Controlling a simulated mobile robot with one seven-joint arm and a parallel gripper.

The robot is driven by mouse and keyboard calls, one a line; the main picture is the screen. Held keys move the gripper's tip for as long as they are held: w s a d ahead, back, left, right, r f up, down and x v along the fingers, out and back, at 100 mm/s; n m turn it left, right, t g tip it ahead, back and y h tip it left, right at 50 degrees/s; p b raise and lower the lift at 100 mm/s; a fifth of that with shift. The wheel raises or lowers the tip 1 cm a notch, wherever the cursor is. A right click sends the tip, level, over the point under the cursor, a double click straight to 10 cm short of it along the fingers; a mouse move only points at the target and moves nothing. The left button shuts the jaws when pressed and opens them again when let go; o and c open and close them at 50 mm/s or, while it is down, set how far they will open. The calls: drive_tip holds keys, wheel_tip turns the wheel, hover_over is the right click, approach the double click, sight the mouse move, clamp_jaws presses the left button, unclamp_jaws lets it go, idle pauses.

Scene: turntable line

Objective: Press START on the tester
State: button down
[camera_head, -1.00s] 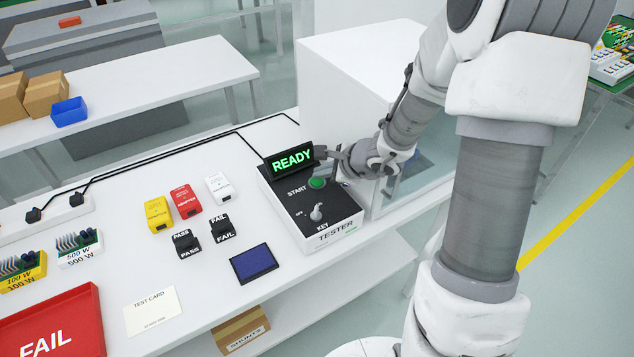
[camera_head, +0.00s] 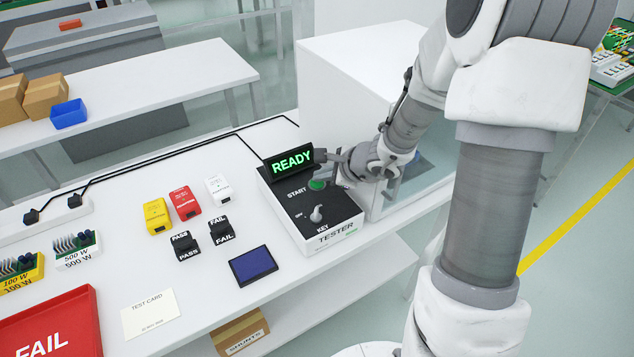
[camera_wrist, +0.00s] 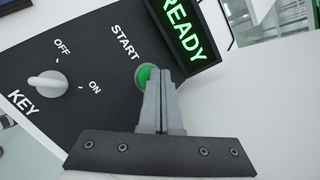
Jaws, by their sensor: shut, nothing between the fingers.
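The tester (camera_head: 330,232) is a white box with a black top on the white bench. Its tilted display (camera_head: 290,160) reads READY in green and also shows in the wrist view (camera_wrist: 186,28). The green START button (camera_head: 317,184) sits below the display; in the wrist view the button (camera_wrist: 146,75) is partly hidden by the fingertips. My gripper (camera_head: 326,157) is shut and empty, its tips over or at the button's edge in the wrist view (camera_wrist: 160,72). I cannot tell whether they touch it. The key switch (camera_wrist: 48,84) appears to point toward ON.
Yellow, red and white adapters (camera_head: 186,203), PASS and FAIL blocks (camera_head: 221,230), a dark blue pad (camera_head: 253,265) and a test card (camera_head: 150,313) lie left of the tester. A red FAIL tray (camera_head: 85,310) is at front left. A white cabinet (camera_head: 345,75) stands behind.

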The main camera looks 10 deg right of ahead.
sight(321, 184)
drive_tip(key=shift+f, duration=0.2)
drive_tip(key=shift+r, duration=0.1)
idle(0.4)
drive_tip(key=shift+r+p, duration=0.35)
drive_tip(key=shift+r, duration=0.4)
drive_tip(key=shift+r+p, duration=1.95)
drive_tip(key=shift+r, duration=0.6)
